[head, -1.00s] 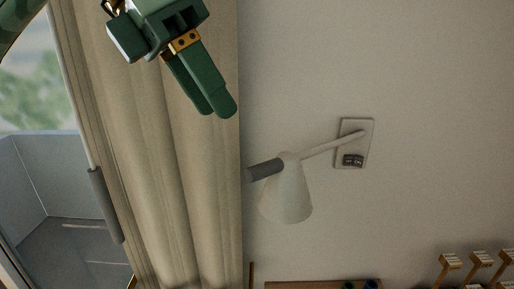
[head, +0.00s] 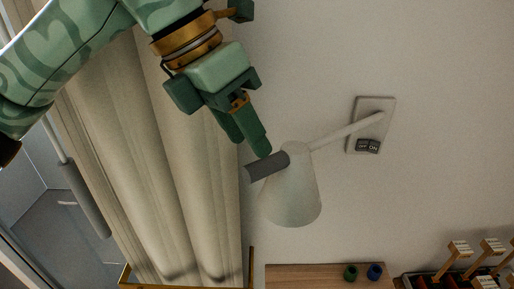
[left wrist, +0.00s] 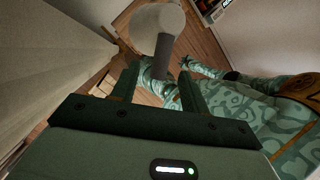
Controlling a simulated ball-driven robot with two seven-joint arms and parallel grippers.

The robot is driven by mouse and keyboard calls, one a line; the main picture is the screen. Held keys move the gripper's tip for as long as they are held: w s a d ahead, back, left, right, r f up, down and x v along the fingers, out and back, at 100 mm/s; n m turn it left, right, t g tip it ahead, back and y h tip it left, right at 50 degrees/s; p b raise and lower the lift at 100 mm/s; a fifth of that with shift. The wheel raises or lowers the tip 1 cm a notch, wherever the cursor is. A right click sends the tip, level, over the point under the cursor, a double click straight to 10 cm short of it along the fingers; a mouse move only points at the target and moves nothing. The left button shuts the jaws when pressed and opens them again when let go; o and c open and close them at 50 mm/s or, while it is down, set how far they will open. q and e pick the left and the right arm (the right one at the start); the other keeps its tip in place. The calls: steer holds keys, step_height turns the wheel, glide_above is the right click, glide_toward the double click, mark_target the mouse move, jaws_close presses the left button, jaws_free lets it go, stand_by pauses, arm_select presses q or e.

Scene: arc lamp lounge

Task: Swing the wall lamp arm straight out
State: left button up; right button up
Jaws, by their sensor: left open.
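The wall lamp has a white cone shade (head: 292,195), a thin pale arm (head: 345,131) and a grey cylindrical grip (head: 267,166) on the shade's left side. The arm slants down and left from a wall plate (head: 385,104). My left gripper (head: 249,148) is open, with its fingertips just above the grey grip in the head view. In the left wrist view, the grey grip (left wrist: 162,57) and white shade (left wrist: 157,24) show beyond and between the open fingers (left wrist: 158,74). I cannot tell whether they touch.
A beige curtain (head: 190,190) hangs close left of the lamp, with a window beyond it. A wooden surface (head: 310,276) with small green and blue items lies below, and wooden-handled things stand in a tray at lower right.

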mark_target(259, 161)
arm_select(q)
steer(key=x, duration=0.3)
steer(key=shift+s+d+f+p, duration=0.1)
steer(key=shift+d+f+p, duration=0.05)
steer(key=shift+f+p, duration=0.2)
steer(key=shift+d+f, duration=0.15)
steer(key=shift+f, duration=0.15)
arm_select(e)
steer(key=shift+w+r, duration=0.25)
steer(key=shift+r, duration=0.2)
